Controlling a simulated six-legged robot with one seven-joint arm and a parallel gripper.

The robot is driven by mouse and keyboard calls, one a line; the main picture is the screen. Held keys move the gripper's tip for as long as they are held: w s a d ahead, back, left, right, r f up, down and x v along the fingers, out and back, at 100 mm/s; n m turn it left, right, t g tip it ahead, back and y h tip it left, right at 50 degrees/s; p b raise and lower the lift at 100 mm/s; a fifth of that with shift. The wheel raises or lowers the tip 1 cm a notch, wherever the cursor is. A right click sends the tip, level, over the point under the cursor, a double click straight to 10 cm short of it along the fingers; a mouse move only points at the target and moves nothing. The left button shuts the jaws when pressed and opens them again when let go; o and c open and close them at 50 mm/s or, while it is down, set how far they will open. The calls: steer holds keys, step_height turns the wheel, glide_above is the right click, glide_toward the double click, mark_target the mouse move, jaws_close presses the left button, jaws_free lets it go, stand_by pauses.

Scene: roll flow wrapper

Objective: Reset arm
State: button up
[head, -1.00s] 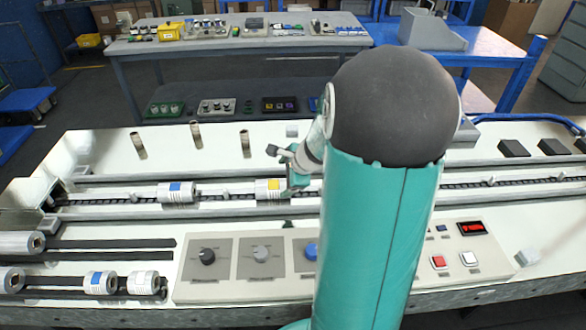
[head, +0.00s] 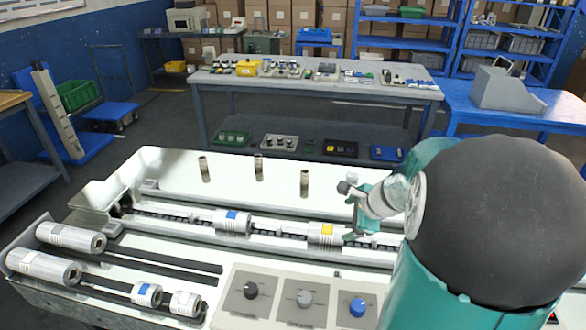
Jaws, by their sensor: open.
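My arm stands at the right of the head view, and its large dark joint hides the right part of the machine. My gripper (head: 350,213) is just left of that joint, over the conveyor, partly hidden by my own arm. It is close to the right of a white roll with a yellow label (head: 327,233) on the conveyor chain. No object shows between its fingers. A white roll with a blue label (head: 232,221) lies further left on the same chain.
Two large rolls (head: 70,237) and two small rolls (head: 147,295) lie at the machine's left. A control panel with knobs (head: 304,299) is in front. Three upright posts (head: 258,167) stand behind the conveyor. A cluttered workbench (head: 222,78) stands beyond, with floor between.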

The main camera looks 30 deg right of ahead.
steer(key=s+a+r+n+g, duration=0.1)
steer(key=a+r+n, duration=0.3)
steer(key=a+n, duration=0.3)
steer(key=s+a+r+n, duration=0.2)
steer(key=a+r+n, duration=0.25)
steer(key=a, duration=0.45)
steer(key=s+a+r+n, duration=0.4)
steer(key=s+a+n, duration=0.5)
steer(key=n, duration=0.4)
steer(key=shift+s+a+h, duration=0.15)
steer(key=shift+s+h, duration=0.25)
steer(key=shift+s, duration=0.2)
steer(key=shift+r, duration=0.1)
